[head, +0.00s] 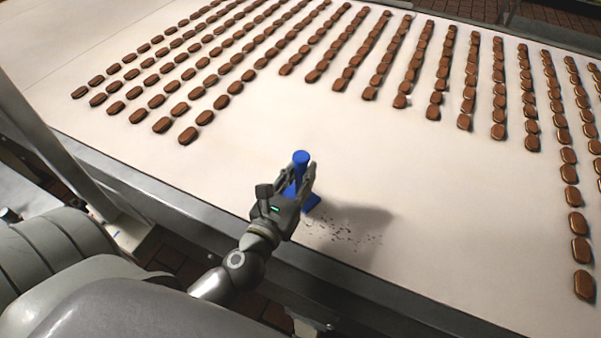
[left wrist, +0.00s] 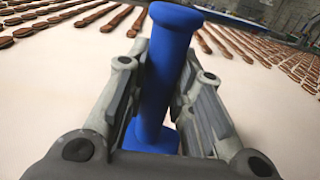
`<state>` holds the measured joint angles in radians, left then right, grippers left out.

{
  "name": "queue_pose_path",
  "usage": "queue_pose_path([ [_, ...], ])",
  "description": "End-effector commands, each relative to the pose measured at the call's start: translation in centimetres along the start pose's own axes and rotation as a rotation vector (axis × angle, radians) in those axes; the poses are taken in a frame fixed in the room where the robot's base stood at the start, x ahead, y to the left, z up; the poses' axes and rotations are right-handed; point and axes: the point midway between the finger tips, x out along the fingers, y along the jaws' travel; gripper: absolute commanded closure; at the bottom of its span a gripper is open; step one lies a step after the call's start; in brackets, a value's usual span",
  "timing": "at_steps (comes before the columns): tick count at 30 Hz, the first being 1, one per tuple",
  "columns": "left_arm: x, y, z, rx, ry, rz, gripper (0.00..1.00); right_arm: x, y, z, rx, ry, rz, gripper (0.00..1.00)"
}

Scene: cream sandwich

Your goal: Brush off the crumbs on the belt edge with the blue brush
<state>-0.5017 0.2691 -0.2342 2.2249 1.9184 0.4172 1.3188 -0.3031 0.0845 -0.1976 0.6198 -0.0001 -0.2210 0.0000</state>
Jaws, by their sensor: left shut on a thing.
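The blue brush (head: 301,158) stands upright near the belt's front edge. My left gripper (head: 305,178) is shut on its handle. In the left wrist view the blue handle (left wrist: 170,70) rises between both fingers, and part of its wider base shows below. In the head view the brush's base shows just right of the gripper, and its lower side is partly hidden. Dark crumbs (head: 345,234) lie scattered on the white belt (head: 420,180), close to its edge, to the right of and nearer than the brush. My right gripper is not in view.
Long rows of brown cream sandwiches (head: 188,135) cover the far and right parts of the belt. A grey metal rail (head: 180,203) runs along the belt's near edge. The belt around the brush and crumbs is clear of sandwiches.

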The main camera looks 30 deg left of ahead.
Motion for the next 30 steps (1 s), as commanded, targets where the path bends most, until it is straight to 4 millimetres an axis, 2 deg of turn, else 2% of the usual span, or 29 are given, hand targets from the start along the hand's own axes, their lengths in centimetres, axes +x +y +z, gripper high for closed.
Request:
queue_pose_path([
  [12, 0.0, 0.0, -0.7, 0.000, -0.001, 0.000, 1.00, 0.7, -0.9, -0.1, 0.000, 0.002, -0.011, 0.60],
  [30, 0.0, 0.0, -1.9, 0.000, 0.000, 0.000, 1.00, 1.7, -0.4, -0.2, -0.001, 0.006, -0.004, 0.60],
])
